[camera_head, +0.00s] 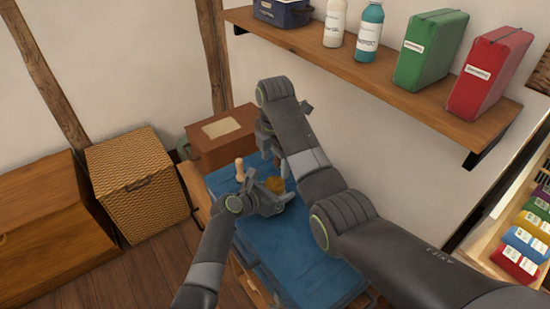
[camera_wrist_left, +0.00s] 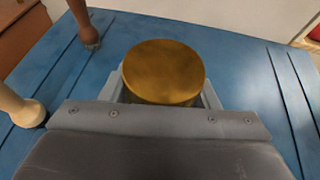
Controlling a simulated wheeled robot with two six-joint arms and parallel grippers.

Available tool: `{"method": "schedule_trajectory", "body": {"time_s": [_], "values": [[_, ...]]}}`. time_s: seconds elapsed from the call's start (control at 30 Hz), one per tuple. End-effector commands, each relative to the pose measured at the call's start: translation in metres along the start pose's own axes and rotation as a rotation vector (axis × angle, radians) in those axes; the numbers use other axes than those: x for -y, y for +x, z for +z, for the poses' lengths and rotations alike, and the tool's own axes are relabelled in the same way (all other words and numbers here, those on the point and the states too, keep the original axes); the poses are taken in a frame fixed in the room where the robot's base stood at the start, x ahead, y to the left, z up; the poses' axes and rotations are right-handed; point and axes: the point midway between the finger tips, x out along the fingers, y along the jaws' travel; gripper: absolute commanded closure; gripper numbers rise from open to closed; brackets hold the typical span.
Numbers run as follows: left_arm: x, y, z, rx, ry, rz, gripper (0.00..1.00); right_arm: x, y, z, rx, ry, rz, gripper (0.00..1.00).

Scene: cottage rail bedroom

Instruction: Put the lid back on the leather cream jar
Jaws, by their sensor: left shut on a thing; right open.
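A round gold-brown lid (camera_wrist_left: 163,70) shows from above in the left wrist view, between the fingers of my left gripper (camera_wrist_left: 163,92). It also shows in the head view (camera_head: 275,184). My left gripper (camera_head: 274,190) is shut on it over the blue work surface. What is under the lid is hidden, so I cannot tell whether the jar is beneath it. No separate jar can be made out. My right gripper (camera_head: 270,147) is open, pointing down just behind and above my left gripper, and looks empty.
The blue surface (camera_head: 300,255) is bare at the front. A pale wooden peg-like handle (camera_head: 240,170) stands left of my left gripper, and a brown handle (camera_wrist_left: 82,22) stands nearby. A brown box (camera_head: 219,140) is behind. A shelf (camera_head: 340,70) overhangs the back right.

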Motion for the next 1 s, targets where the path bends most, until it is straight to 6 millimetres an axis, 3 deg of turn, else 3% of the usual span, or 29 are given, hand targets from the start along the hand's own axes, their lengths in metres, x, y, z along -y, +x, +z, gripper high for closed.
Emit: {"method": "schedule_trajectory", "body": {"time_s": [0.3, 0.5, 0.87, 1.0], "values": [[0.0, 0.0, 0.0, 0.0, -0.001, 0.0, 1.0, 0.001, 0.049, -0.001, -0.002, -0.001, -0.003, 0.33], [0.0, 0.0, 0.0, 0.0, -0.001, 0.0, 1.0, 0.001, 0.069, -0.001, -0.001, 0.0, -0.002, 0.33], [0.0, 0.0, 0.0, 0.0, -0.001, 0.0, 1.0, 0.0, 0.074, 0.0, 0.0, 0.0, 0.0, 0.33], [0.0, 0.0, 0.0, 0.0, -0.001, 0.0, 1.0, 0.0, 0.074, 0.0, 0.0, 0.0, 0.0, 0.49]]}}
